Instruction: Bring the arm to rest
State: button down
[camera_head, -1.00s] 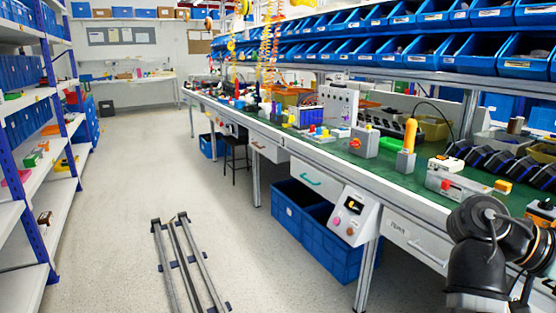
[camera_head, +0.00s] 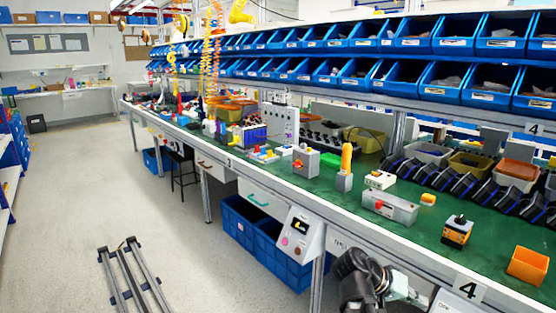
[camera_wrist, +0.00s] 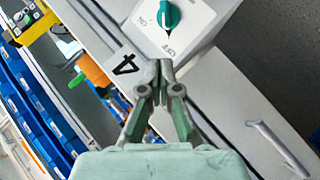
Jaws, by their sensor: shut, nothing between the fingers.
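My gripper (camera_wrist: 160,72) is shut and empty in the wrist view. Its fingertips show in front of the bench edge, just below a white switch box (camera_wrist: 198,18) in the picture. The box carries a round green rotary knob (camera_wrist: 172,14) with lettering beside it. The fingers look apart from the knob. In the head view my dark arm (camera_head: 360,280) is at the bottom, in front of the bench's drawers; my fingertips cannot be made out there. The rotary switch box is not clearly seen in the head view.
The long green-topped workbench (camera_head: 290,187) runs along the right, with blue bins above. An orange container (camera_head: 528,266) and a yellow-black switch box (camera_head: 457,231) stand near its front edge. Blue crates (camera_head: 245,222) sit below. A metal rail frame (camera_head: 130,275) lies on the open floor left.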

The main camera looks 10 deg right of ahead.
jog(key=s+a+f+n+y+p, duration=0.1)
jog(key=a+f+n+y+p, duration=0.2)
jog(key=a+f+p, duration=0.55)
jog(key=s+a+f+n+y+p, duration=0.1)
jog(key=a+f+n+y+p, duration=0.3)
jog(key=f, duration=0.8)
jog(key=s+a+f+g+y+p, duration=0.1)
jog(key=s+a+f+p, duration=0.2)
jog(key=s+a, duration=0.2)
jog(key=s+a+f+g+y+p, duration=0.1)
jog(key=s+a+f+y+p, duration=0.1)
jog(key=s+a, duration=0.4)
jog(key=s+a+f+n+g+y+p, duration=0.1)
jog(key=s+a+f+p, duration=0.3)
jog(key=s, duration=0.6)
jog(key=shift+s+a+f+g, duration=0.25)
jog(key=shift+a+g, duration=0.35)
jog(key=shift+a, duration=0.2)
